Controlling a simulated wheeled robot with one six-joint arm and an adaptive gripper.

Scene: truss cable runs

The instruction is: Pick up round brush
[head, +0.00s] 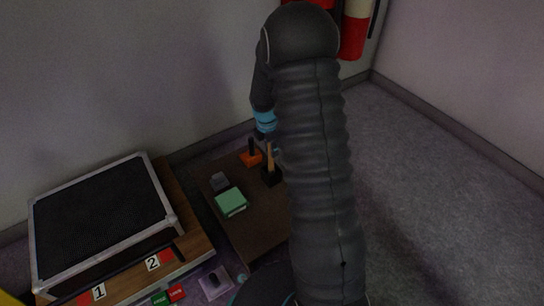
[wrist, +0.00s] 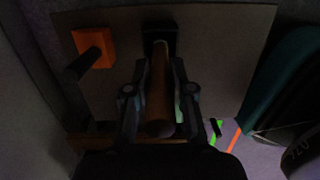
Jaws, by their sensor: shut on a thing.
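The round brush (head: 270,158) has an upright wooden handle and a dark head, and stands on the brown low table (head: 249,232). In the wrist view its wooden handle (wrist: 159,105) lies between the two fingers of my gripper (wrist: 161,66), with the dark head (wrist: 159,34) beyond the fingertips. My gripper is shut on the handle. I cannot tell whether the brush head touches the table.
An orange block with a black handle (head: 251,158) stands close by on the table; it also shows in the wrist view (wrist: 94,48). A green block (head: 231,202) and a grey item (head: 219,181) lie nearer. A black-topped case (head: 103,222) stands left. Walls close the back; floor is free right.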

